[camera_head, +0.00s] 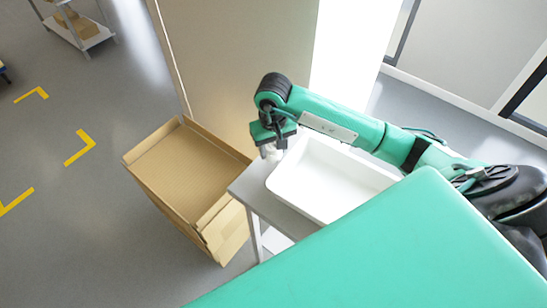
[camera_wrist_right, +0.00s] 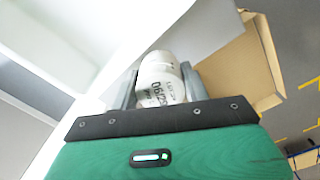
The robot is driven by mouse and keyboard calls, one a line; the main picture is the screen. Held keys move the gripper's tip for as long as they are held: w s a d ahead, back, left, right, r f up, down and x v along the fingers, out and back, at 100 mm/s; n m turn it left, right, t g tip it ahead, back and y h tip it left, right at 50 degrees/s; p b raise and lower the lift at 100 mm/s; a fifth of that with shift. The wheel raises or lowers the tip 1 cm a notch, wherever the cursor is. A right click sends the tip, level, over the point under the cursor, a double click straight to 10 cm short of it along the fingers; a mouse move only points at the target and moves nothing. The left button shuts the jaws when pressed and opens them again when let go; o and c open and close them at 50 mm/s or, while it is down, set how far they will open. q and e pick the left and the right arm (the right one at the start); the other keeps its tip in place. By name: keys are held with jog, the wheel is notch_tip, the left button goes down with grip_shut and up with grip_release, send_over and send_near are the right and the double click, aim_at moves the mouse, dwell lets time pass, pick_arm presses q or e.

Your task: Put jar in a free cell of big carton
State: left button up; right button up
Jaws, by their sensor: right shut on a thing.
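My right gripper (camera_head: 272,143) is shut on a small white jar (camera_head: 271,153) above the left edge of the white tray. In the right wrist view the jar (camera_wrist_right: 161,80) sits between the two grey fingers, with dark printed text on its side. The big carton (camera_head: 190,172) is an open brown cardboard box on the floor to the left of the gripper, with its flaps spread. No cell walls can be made out inside it. Part of the carton (camera_wrist_right: 238,68) also shows at the right of the wrist view. My left gripper is not in view.
A white tray (camera_head: 325,178) stands on a grey table (camera_head: 252,187) beside the carton. A beige wall or panel (camera_head: 235,60) rises behind the carton. A shelf cart (camera_head: 85,33) is far back at left. Yellow marks (camera_head: 80,148) lie on open floor.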

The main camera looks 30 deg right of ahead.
notch_tip(320, 180, down, 3)
jog(key=shift+r, duration=0.1)
notch_tip(320, 180, down, 4)
jog(key=shift+r+p, duration=0.15)
jog(key=shift+p, duration=0.6)
jog(key=shift+f, duration=0.25)
jog(key=o, duration=1)
jog(key=shift+r, duration=0.15)
